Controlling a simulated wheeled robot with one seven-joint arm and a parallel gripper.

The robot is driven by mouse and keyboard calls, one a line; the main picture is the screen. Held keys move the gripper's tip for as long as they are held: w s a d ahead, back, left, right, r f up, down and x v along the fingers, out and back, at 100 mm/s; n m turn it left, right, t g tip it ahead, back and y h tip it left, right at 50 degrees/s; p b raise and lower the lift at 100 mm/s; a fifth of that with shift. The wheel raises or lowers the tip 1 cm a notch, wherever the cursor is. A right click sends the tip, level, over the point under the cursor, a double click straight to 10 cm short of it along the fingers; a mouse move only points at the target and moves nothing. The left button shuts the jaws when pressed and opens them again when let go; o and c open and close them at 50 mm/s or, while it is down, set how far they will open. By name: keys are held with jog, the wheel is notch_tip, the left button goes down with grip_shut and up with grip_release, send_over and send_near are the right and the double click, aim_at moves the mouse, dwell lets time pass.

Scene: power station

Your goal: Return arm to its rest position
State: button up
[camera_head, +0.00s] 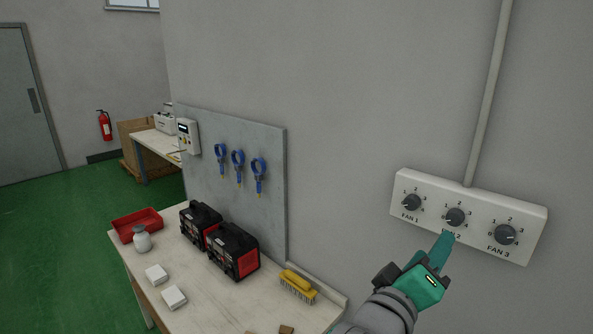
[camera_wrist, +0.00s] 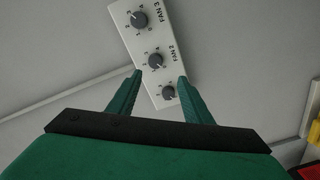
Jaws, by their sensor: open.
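My gripper (camera_head: 440,245) is in front of a white wall panel (camera_head: 400,220) with three dark fan knobs, just below the middle one. In the wrist view my gripper (camera_wrist: 158,76) has its two green fingers apart with nothing held between them. The FAN 1 knob (camera_head: 412,202), the FAN 2 knob (camera_head: 455,217) and the FAN 3 knob (camera_head: 505,235) are on the panel. In the wrist view the middle knob (camera_wrist: 155,61) lies just beyond the fingertips. The fingers partly cover the FAN 2 label in the head view. I cannot tell whether a fingertip touches the panel.
A workbench (camera_head: 195,275) stands below left, with black-red devices (camera_head: 233,250), a yellow brush (camera_head: 298,286), a red tray (camera_head: 137,222) and white boxes. A pegboard (camera_head: 270,150) with blue tools rises behind it. A conduit (camera_head: 490,90) runs up from the panel. Green floor is open at left.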

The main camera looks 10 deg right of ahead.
jog(key=w+a+f+n+t+y, duration=0.1)
jog(key=a+f+t+y, duration=0.15)
jog(key=a+f, duration=0.7)
jog(key=a+f+n+t+y, duration=0.1)
jog(key=a+f+y, duration=0.3)
jog(key=f, duration=1.1)
jog(key=s+a+f+y, duration=0.4)
jog(key=s+a+f, duration=0.5)
jog(key=f, duration=0.3)
jog(key=s+a+f+m+y, duration=0.1)
jog(key=s+a+f+m, duration=0.1)
jog(key=s, duration=0.9)
jog(key=s+a+f+m+y, duration=0.2)
jog(key=s+a, duration=0.2)
jog(key=s, duration=0.7)
jog(key=shift+s, duration=0.25)
jog(key=shift+w, duration=0.1)
jog(key=shift+a, duration=0.1)
jog(key=shift+s, duration=0.2)
